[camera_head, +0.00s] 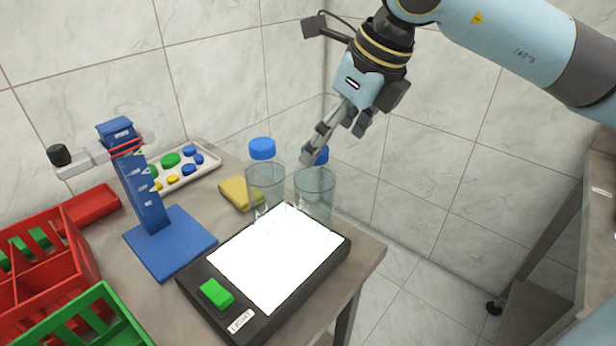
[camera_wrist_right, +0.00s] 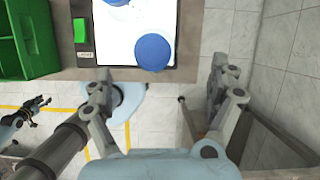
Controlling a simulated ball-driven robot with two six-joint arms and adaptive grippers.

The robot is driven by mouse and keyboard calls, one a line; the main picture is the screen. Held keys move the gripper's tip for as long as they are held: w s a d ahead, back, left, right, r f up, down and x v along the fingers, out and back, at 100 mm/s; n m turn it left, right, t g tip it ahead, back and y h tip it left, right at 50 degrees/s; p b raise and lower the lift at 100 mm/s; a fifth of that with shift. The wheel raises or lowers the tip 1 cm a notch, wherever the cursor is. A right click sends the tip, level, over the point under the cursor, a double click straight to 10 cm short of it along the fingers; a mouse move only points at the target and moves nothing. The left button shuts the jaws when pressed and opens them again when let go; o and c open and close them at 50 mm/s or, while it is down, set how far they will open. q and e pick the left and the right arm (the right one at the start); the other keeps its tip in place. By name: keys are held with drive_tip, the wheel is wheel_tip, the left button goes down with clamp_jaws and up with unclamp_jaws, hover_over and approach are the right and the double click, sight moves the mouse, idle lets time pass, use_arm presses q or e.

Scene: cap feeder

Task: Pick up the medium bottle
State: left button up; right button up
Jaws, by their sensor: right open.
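Two clear bottles with blue caps stand side by side at the far edge of a lit panel. The left bottle (camera_head: 265,183) looks taller; the right bottle (camera_head: 315,193) is lower, its cap partly hidden by a finger. I cannot tell for sure which is the medium one. My right gripper (camera_head: 334,142) is open and empty, above and beside the right bottle's cap. In the right wrist view, a large blue cap (camera_wrist_right: 154,52) lies between and beyond the open fingers (camera_wrist_right: 160,80). What looks like my left gripper (camera_wrist_right: 32,113) is small at the far left there.
The lit panel (camera_head: 193,289) has a green button (camera_head: 217,293). A blue stand (camera_head: 170,245), yellow sponge (camera_head: 238,193), tray of coloured caps (camera_head: 211,163), red crate (camera_head: 85,250) and green crate (camera_head: 112,297) stand left of the bottles. The table edge is close on the right.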

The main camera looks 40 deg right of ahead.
sight(327, 150)
drive_tip(key=shift+x, duration=1.2)
drive_tip(key=shift+w+a+f, duration=0.1)
drive_tip(key=shift+a+f, duration=0.05)
drive_tip(key=shift+f, duration=0.25)
drive_tip(key=shift+w+a+f, duration=0.1)
drive_tip(key=shift+f, duration=0.35)
drive_tip(key=x, duration=0.4)
drive_tip(key=shift+a+f, duration=0.15)
drive_tip(key=shift+a, duration=0.1)
drive_tip(key=shift+f, duration=0.15)
use_arm(q)
drive_tip(key=shift+s+f, duration=0.1)
drive_tip(key=shift+s, duration=0.05)
use_arm(e)
drive_tip(key=shift+c, duration=1.1)
drive_tip(key=c, duration=1.6)
